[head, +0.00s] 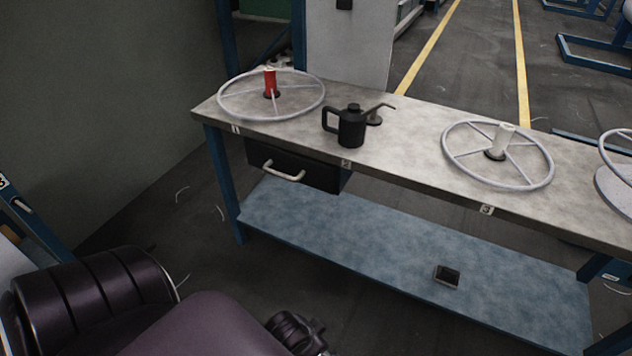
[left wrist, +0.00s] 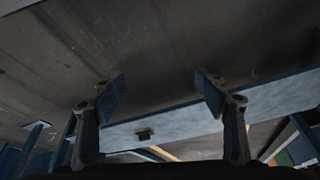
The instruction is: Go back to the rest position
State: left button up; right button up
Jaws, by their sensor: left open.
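My left arm comes in at the bottom left of the head view. A dark part at its end shows low in that view, but its fingers cannot be made out there. In the left wrist view my left gripper (left wrist: 160,95) has its two fingers wide apart with nothing between them. A blue shelf (left wrist: 185,122) with a small dark box (left wrist: 145,134) lies beyond the fingers, apart from them. My right gripper is in neither view.
A grey-topped workbench (head: 410,140) holds a spoked ring with a red spool (head: 270,84), a black oil can (head: 351,127) and a ring with a white spool (head: 503,138). A black drawer (head: 310,172) hangs below. The small box (head: 447,276) sits on the lower shelf (head: 350,245).

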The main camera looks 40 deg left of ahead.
pick_arm(q)
jog(key=s+d+f+g, duration=0.1)
jog(key=s+d+f, duration=0.1)
jog(key=s, duration=0.3)
jog(key=shift+d+g, duration=0.4)
